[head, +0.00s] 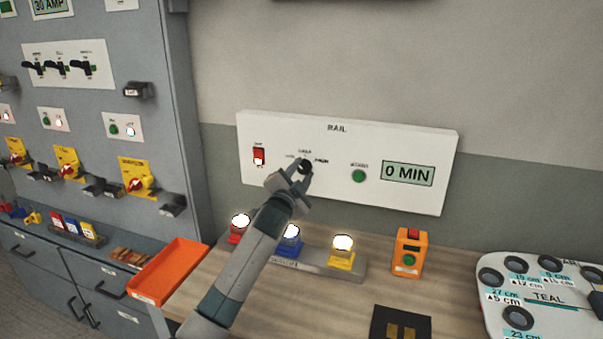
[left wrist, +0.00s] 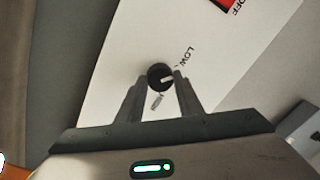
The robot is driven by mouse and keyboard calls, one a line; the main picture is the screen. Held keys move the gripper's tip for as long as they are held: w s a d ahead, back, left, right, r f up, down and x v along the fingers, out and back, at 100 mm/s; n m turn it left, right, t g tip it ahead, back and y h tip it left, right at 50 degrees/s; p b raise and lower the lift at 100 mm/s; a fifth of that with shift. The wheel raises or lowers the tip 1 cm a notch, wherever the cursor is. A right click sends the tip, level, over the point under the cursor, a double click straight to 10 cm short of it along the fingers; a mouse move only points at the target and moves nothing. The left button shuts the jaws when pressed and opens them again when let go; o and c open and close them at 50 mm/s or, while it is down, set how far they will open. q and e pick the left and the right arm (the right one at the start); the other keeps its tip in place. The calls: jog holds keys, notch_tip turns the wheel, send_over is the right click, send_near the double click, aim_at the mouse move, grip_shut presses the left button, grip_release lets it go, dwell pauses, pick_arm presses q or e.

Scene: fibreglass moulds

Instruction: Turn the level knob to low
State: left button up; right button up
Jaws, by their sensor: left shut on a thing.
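The level knob (head: 304,166) is a small round black knob on the white RAIL panel (head: 400,197). It also shows in the left wrist view (left wrist: 157,76), with a pale pointer mark aimed right and slightly up. The word LOW (left wrist: 189,57) is printed up and right of the knob there, and the pointer aims a little below it. Another label (left wrist: 156,101) lies below the knob, too blurred to read. My left gripper (head: 300,172) is shut on the knob, one finger on each side (left wrist: 160,88). My right gripper is out of view.
The panel has a red switch (head: 259,156), a green button (head: 358,176) and a 0 MIN display (head: 408,173). Below stand lit lamps (head: 342,245) on a grey base, an orange box (head: 409,251) and an orange tray (head: 172,271). A grey cabinet (head: 150,60) stands left.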

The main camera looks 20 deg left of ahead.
pick_arm(q)
jog(key=shift+n, duration=1.1)
jog(key=o, duration=1.1)
jog(key=shift+c, duration=0.2)
